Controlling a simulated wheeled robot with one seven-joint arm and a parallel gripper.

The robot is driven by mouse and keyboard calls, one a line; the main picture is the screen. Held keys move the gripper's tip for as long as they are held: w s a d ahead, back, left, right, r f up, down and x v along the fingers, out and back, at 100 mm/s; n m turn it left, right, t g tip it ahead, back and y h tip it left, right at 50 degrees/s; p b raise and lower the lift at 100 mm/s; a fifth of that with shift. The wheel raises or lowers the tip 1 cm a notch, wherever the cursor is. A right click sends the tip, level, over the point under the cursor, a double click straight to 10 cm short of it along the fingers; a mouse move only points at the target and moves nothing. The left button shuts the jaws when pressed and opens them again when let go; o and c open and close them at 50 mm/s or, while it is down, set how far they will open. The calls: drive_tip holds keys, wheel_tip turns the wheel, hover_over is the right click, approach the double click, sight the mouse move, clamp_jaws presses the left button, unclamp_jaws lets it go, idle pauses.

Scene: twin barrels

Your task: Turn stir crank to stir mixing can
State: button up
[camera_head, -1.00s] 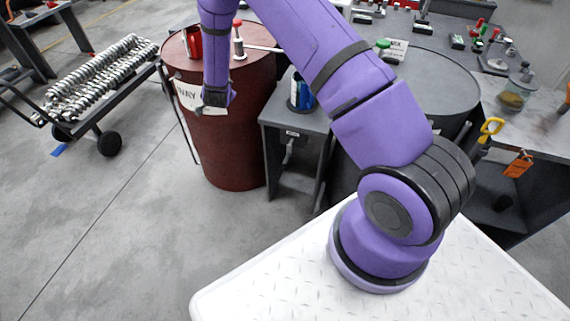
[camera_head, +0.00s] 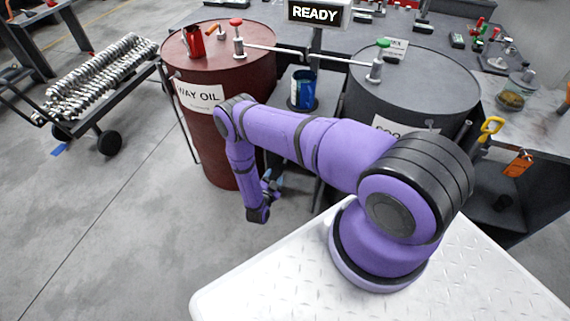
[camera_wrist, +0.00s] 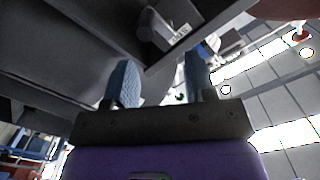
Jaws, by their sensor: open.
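The mixing can is most likely the blue can (camera_head: 302,90) on the small grey stand (camera_head: 272,108) between the two barrels. The stand's front is mostly hidden behind my arm in the head view, and I cannot make out the stir crank there. In the wrist view, a grey box with a small label (camera_wrist: 177,36) and a rounded grey part beside it lies beyond the fingers; this may be the crank, but I cannot be sure. My gripper (camera_wrist: 160,78) is open and empty, its blue-grey fingers apart. In the head view my gripper (camera_head: 272,184) is low, before the stand.
A red WAY OIL barrel (camera_head: 212,125) stands left of the stand, a dark grey barrel (camera_head: 412,85) right of it. Both carry fittings and valves on top. A READY sign (camera_head: 318,12) stands behind. A cart of metal coils (camera_head: 105,75) is far left.

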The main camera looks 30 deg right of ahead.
sight(285, 163)
drive_tip(key=x, duration=0.3)
drive_tip(key=s+x, duration=0.1)
drive_tip(key=x, duration=0.2)
drive_tip(key=d+f+x, duration=0.1)
drive_tip(key=x, duration=0.2)
drive_tip(key=shift+d, duration=0.35)
drive_tip(key=c, duration=0.9)
